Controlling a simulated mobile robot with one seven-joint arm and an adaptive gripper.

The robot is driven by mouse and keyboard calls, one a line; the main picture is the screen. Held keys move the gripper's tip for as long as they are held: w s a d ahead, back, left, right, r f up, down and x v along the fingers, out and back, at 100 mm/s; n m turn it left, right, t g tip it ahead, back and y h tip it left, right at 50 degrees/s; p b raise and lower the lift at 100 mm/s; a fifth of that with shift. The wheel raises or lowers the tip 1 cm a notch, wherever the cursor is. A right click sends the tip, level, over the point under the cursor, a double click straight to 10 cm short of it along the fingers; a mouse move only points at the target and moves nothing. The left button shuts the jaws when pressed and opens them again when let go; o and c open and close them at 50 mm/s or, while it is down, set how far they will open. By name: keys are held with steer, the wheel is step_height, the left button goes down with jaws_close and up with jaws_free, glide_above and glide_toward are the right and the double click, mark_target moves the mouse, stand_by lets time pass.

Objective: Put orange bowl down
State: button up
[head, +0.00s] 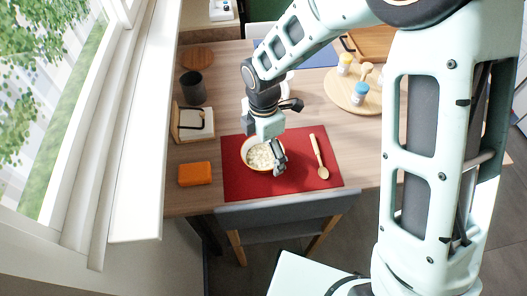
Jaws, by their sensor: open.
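The orange bowl (246,160) stands on the red placemat (294,178), left of its middle. It has a pale inside and an orange outside, and holds something whitish and lumpy. My gripper (279,164) points down at the bowl's right rim, with its fingers open. It covers part of that rim, so I cannot tell whether the fingers touch it.
A wooden spoon (319,158) lies on the mat's right side. An orange block (195,174) and a napkin holder (193,123) are to the left, with a dark cup (192,87) behind. A round board (342,96) holds shakers. A chair (287,211) stands at the front edge.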

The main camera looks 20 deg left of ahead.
mark_target(264, 161)
step_height(264, 161, up, 11)
steer(key=p, duration=0.1)
stand_by(0.6)
